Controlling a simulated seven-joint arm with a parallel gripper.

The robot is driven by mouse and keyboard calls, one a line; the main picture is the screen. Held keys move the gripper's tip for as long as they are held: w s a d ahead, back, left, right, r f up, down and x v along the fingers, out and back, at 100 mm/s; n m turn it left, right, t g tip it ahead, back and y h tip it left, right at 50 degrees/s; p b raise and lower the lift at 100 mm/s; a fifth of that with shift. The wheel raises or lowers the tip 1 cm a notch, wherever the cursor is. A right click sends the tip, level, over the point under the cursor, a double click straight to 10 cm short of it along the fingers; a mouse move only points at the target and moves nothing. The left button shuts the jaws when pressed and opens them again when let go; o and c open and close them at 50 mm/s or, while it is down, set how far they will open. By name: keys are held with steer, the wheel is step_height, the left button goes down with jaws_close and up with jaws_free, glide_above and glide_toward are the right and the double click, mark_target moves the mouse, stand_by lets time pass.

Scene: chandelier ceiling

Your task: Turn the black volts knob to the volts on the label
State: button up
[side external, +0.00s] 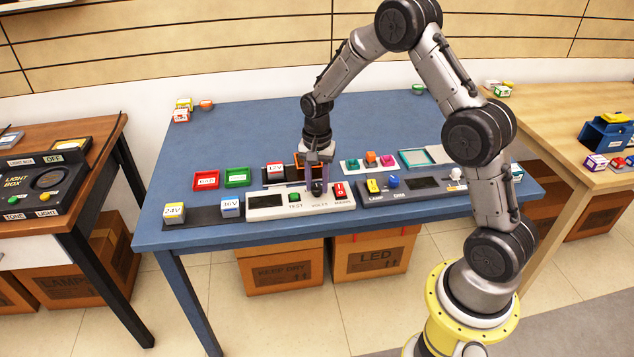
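A pale tester panel (278,212) stands near the front edge of the blue table. It has a dark, blank-looking display (264,201), a green TEST button (295,197), the black volts knob (317,188) and a red switch (340,190). My gripper (317,182) points down right at the volts knob, its fingers at the knob's sides. Whether they touch it is too small to tell, and the knob's pointer cannot be read. Voltage-labelled blocks stand near: a yellow 24V block (174,212), a blue 36V block (230,207) and a red-topped 12V block (275,171), partly behind the arm.
A second panel (420,196) with LAMP and DIM controls stands just right of the tester. Red (206,180) and green (238,177) trays lie behind it at left. Small coloured blocks (370,159) sit behind at right.

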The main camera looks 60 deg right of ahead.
jaws_close()
steer(key=shift+n, duration=0.3)
steer(key=n, duration=0.4)
steer(key=shift+r, duration=0.1)
steer(key=n, duration=0.4)
steer(key=shift+n, duration=0.4)
steer(key=o, duration=0.6)
jaws_free()
